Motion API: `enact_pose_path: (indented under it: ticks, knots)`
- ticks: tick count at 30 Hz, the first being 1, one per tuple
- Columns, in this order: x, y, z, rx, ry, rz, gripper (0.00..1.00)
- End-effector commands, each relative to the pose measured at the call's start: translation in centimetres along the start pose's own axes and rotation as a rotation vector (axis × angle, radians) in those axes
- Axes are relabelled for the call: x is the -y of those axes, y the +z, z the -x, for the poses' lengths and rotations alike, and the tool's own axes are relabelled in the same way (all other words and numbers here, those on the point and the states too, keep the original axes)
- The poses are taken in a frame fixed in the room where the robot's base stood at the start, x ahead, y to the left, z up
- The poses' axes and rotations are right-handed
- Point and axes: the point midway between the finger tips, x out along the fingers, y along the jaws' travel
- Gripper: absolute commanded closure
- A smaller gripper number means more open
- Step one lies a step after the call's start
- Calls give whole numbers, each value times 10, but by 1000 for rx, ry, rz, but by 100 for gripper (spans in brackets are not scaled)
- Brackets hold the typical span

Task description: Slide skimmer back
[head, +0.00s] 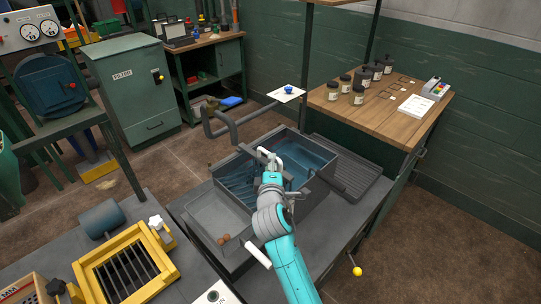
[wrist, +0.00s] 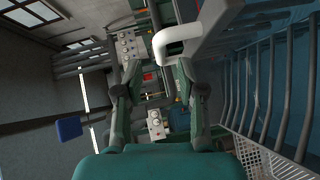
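The skimmer sits across the dark grey tank (head: 318,187), which has blue liquid inside. Its white bent handle (head: 265,154) shows just beyond my gripper (head: 270,167). In the wrist view the white handle (wrist: 178,38) rises from a grey block (wrist: 218,28), at the top near the right fingertip. My gripper (wrist: 155,80) is open there, its two dark fingers wide apart with nothing between them. I cannot tell whether a finger touches the handle. My arm hides part of the tank and skimmer in the head view.
A shallow tray (head: 215,215) with brown lumps (head: 223,239) adjoins the tank's left side; a ribbed tray (head: 350,167) is on its right. A bent grey pipe (head: 220,128) stands behind. A yellow-framed screen (head: 125,268) is at front left. A wooden bench (head: 390,125) with jars stands right.

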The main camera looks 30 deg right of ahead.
Motion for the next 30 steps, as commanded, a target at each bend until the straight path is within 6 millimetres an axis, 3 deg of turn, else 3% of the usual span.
enact_pose_path:
  ticks: [9,23,28,30]
  knots:
    - [0,0,-48,1,0,0,61]
    - [0,0,-59,0,-1,0,61]
    - [0,0,-59,0,-1,0,100]
    - [0,0,-59,0,-1,0,100]
